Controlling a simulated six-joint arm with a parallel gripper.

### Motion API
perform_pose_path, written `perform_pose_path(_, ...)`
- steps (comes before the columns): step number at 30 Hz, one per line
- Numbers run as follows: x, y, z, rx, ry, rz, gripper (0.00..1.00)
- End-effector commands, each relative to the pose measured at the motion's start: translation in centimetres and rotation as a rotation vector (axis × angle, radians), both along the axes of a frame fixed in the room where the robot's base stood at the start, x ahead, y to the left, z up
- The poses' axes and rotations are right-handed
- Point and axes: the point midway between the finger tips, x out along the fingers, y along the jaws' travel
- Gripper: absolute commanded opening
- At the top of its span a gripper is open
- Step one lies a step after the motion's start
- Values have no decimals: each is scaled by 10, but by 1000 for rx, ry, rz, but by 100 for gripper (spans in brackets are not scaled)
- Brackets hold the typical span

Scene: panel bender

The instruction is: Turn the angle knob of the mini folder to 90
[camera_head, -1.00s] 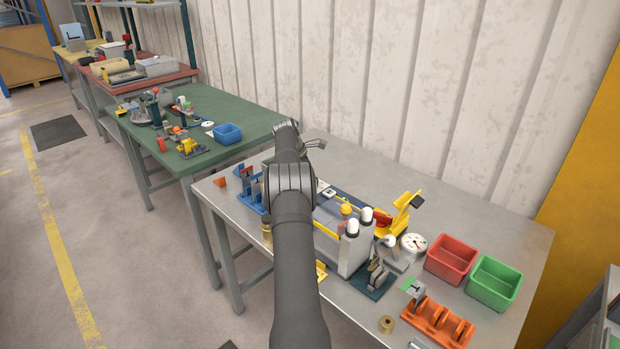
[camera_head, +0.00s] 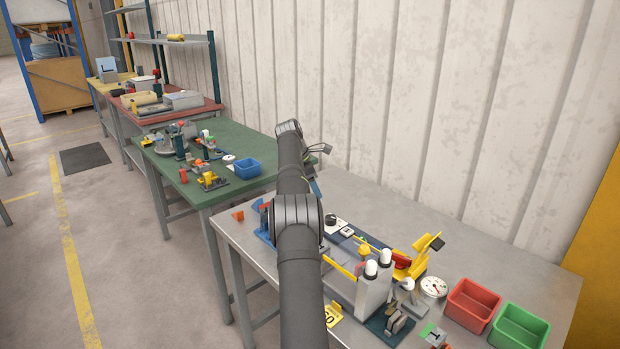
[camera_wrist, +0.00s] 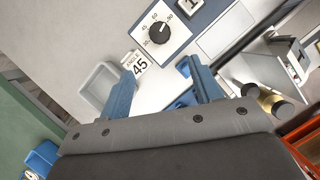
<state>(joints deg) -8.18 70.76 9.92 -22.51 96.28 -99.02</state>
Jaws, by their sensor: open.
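The black angle knob (camera_wrist: 157,32) sits on a white dial plate with angle numbers around it, at the top of the wrist view. I cannot read its pointer for certain. In the head view the white dial plate (camera_head: 331,221) shows just right of my arm; my gripper is mostly hidden there.
The grey bench (camera_head: 480,255) holds a yellow clamp (camera_head: 418,262), a round gauge (camera_head: 433,287), a red bin (camera_head: 471,304) and a green bin (camera_head: 518,328). Two white-capped posts (camera_head: 378,264) stand close right of my arm. The bench's back right is clear.

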Motion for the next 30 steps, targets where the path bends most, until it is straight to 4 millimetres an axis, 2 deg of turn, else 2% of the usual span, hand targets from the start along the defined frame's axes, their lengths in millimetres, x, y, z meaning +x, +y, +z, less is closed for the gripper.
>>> perform_pose_path(3,-2,8,19,0,-2,1,59)
perform_pose_path(9,-5,14,34,-1,-2,1,59)
perform_pose_path(30,-5,15,38,-1,-2,1,59)
